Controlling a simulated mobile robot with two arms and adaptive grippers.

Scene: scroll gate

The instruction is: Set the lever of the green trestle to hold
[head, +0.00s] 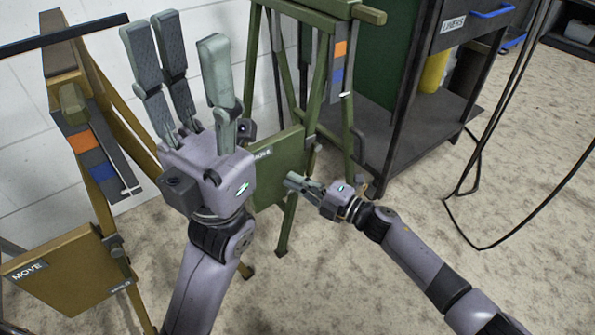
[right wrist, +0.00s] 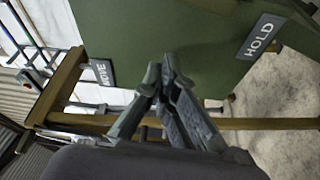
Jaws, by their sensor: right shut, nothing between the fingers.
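The green trestle (head: 319,85) stands at centre in the head view. Its green panel (head: 275,172) hangs low, partly behind my left gripper. In the right wrist view the green panel (right wrist: 165,30) carries a HOLD label (right wrist: 262,36); a MOVE label (right wrist: 102,72) shows at its left. I cannot clearly make out the trestle's lever. My right gripper (head: 303,184) is shut and empty, close in front of the panel's lower right; its fingertips (right wrist: 166,75) meet in the right wrist view. My left gripper (head: 188,70) is open and empty, raised in front of the trestle's left side.
A yellow trestle (head: 60,60) stands at left with its own MOVE panel (head: 65,280). A dark cart (head: 430,130) labelled LINERS stands behind at right. Black cables (head: 480,248) loop to the floor. The carpet (head: 400,215) at right centre is otherwise clear.

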